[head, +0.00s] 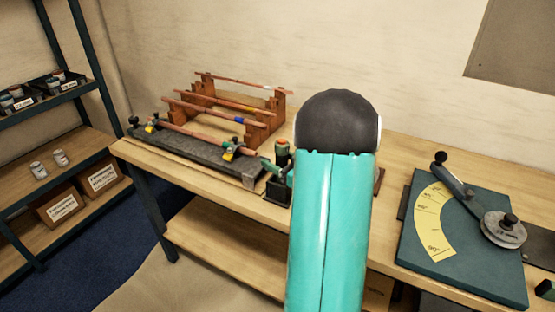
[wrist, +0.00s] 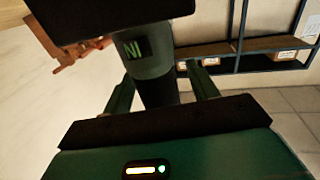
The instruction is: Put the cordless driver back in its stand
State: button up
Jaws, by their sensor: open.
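The cordless driver (wrist: 150,65) shows in the wrist view as a dark green and black cylindrical body with a small marked patch. My gripper (wrist: 160,70) is open, with one green finger on each side of that body. I cannot tell whether the fingers touch it. A black block (wrist: 110,10) adjoins the body at the top of the wrist view; I cannot tell whether it is part of the driver or of the stand. In the head view, the driver (head: 282,155) is upright over a small black stand (head: 278,192) at the bench's front edge. My arm hides much of that area.
A copper pipe manifold in wooden supports (head: 262,128) and a grey slab (head: 195,150) with clamped pipe lie left on the bench (head: 345,222). A bending plate (head: 455,245) with a lever lies right. Shelves (head: 45,105) with jars and boxes stand far left.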

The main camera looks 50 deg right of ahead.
jog(key=s+d, duration=0.1)
jog(key=s, duration=1.2)
jog(key=shift+s, duration=0.35)
jog(key=shift+d+r, duration=0.1)
